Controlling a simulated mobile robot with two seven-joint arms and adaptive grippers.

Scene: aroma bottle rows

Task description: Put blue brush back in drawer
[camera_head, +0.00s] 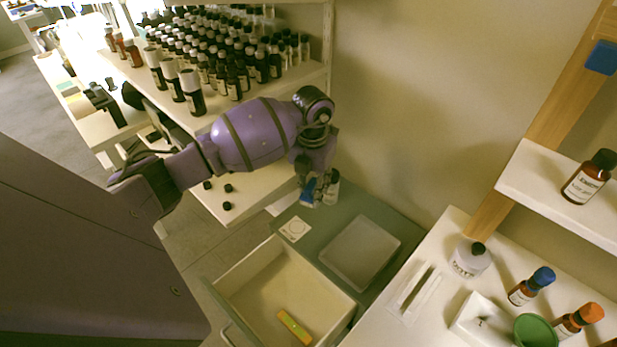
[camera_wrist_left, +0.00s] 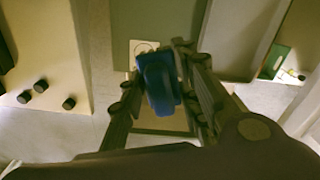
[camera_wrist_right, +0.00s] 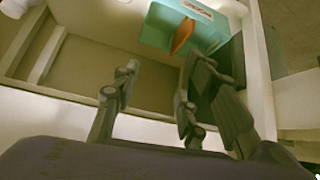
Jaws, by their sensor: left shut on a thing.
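A blue brush (camera_head: 308,192) is held in my left gripper (camera_head: 318,190), above the back left part of the grey-green cabinet top. It also shows in the left wrist view (camera_wrist_left: 160,82), between the two fingers, with part of it hidden. The open white drawer (camera_head: 238,277) is in front of the cabinet, lower in the head view. My left gripper is above and beyond it. A yellow-orange stick with green (camera_head: 294,327) lies in the drawer. My right gripper (camera_wrist_right: 155,85) is open and empty in the right wrist view; it is out of the head view.
A shallow translucent tray (camera_head: 360,252) and a white card (camera_head: 295,229) lie on the cabinet top. Bottles (camera_head: 191,92) crowd the shelf behind my left arm. A white counter (camera_head: 378,328) with bottles is at right. A teal box (camera_wrist_right: 185,25) shows in the right wrist view.

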